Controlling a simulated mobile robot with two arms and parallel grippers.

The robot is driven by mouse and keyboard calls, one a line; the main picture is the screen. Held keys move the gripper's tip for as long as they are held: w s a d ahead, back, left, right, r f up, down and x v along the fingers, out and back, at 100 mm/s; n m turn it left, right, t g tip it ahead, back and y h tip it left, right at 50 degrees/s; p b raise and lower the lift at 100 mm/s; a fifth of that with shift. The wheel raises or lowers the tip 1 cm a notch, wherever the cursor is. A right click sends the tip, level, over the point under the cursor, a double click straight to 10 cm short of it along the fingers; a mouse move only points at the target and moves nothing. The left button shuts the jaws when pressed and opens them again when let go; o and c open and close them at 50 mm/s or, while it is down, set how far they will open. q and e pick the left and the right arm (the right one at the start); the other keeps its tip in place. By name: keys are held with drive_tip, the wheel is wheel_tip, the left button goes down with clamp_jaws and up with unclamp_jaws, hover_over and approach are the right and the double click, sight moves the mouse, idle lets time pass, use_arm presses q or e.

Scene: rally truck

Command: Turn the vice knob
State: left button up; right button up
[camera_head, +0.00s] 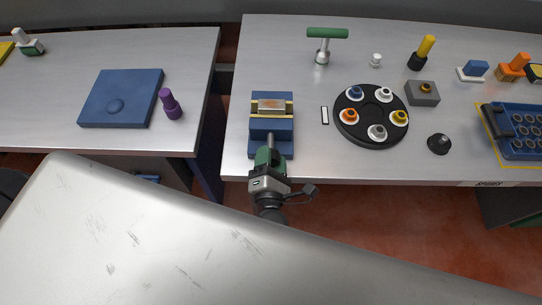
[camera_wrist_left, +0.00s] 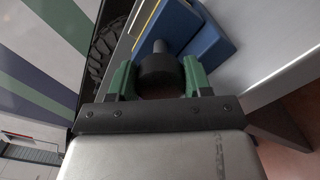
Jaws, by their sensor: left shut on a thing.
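The blue vice (camera_head: 284,128) stands at the front left edge of the right workbench, with a brass-coloured block in its jaws. A grey shaft (camera_head: 270,141) runs from its front towards me. My left gripper (camera_head: 268,158) is at the front of the vice, at the bench edge. In the left wrist view, the dark round vice knob (camera_wrist_left: 158,70) sits between the green fingers of my left gripper (camera_wrist_left: 158,82), and the gripper is shut on it. The blue vice body (camera_wrist_left: 208,48) shows behind the knob. My right gripper is in neither view.
To the right of the vice are a black round tray (camera_head: 362,132) with coloured pieces, a black knob-like piece (camera_head: 438,144) and a green-handled T-tool (camera_head: 326,35). A gap separates the left bench (camera_head: 60,105), which holds a blue plate (camera_head: 135,90) and a purple piece (camera_head: 170,104).

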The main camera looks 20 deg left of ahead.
use_arm(q)
drive_tip(key=o, duration=0.9)
drive_tip(key=b+v, duration=0.3)
drive_tip(key=v, duration=0.8)
